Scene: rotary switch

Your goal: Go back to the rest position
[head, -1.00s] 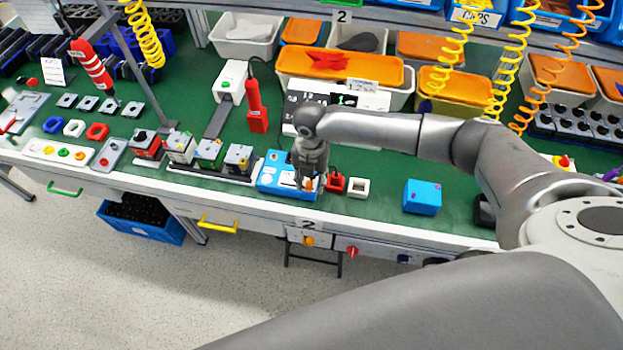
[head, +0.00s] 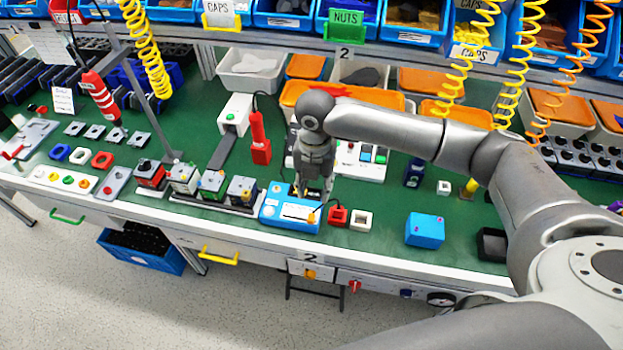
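My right arm comes in from the right and my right gripper (head: 312,193) points down at the back edge of a blue fixture (head: 272,212) on the green bench. The gripper looks raised, with its dark fingers small and partly lost against the fixture, so I cannot tell if they are open or shut. No held object can be made out. My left gripper is not in view.
The green bench (head: 467,222) holds a red block (head: 338,215), a white square ring (head: 361,220) and a blue box (head: 425,230) right of the fixture. Switch boxes (head: 212,184) stand left. Coiled hoses (head: 511,70) hang near my arm. Bins line the back.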

